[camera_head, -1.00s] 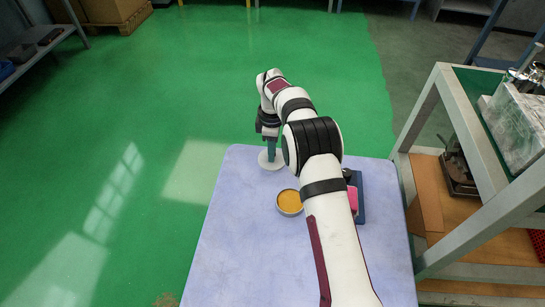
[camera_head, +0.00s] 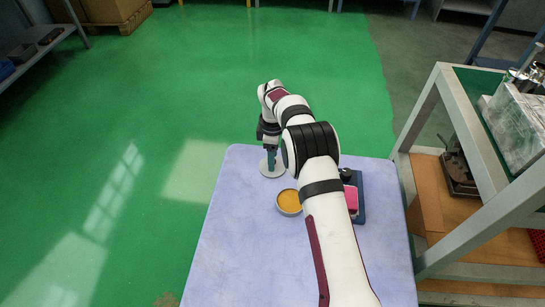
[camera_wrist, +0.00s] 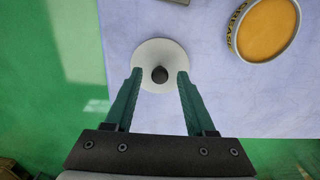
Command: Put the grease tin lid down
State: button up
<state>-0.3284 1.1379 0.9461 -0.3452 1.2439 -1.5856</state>
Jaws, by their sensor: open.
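The grease tin lid (camera_head: 267,171) is a pale round disc with a dark knob, lying at the far left corner of the cart top. In the wrist view the lid (camera_wrist: 160,53) looks flat on the surface, with its knob between my fingers. My gripper (camera_wrist: 158,82) is open, its two green fingers apart on either side of the knob with gaps showing. It also shows in the head view (camera_head: 271,172), pointing down over the lid. The grease tin (camera_head: 289,202) stands uncovered to the near right, full of orange grease; it also shows in the wrist view (camera_wrist: 266,30).
The cart top (camera_head: 245,250) is clear at the near left. A blue tray with a pink item (camera_head: 351,197) is partly hidden behind my arm. The cart's edge is close beside the lid, with green floor beyond. A shelf unit (camera_head: 430,200) stands at the right.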

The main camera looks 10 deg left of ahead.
notch_tip(320, 180, up, 12)
jog(key=s+d+r+m, duration=0.7)
jog(key=s+r, duration=0.2)
jog(key=r, duration=0.1)
jog(key=s+d+f+m+y, duration=0.1)
jog(key=s+d+m, duration=0.2)
jog(key=s+m, duration=0.5)
jog(key=s+d+f+m, duration=0.1)
jog(key=s+d+m, duration=0.3)
jog(key=s, duration=1.7)
jog(key=m, duration=0.4)
jog(key=shift+s+f+m+y, duration=0.2)
jog(key=shift+s+m+y, duration=0.1)
jog(key=shift+s+y, duration=0.1)
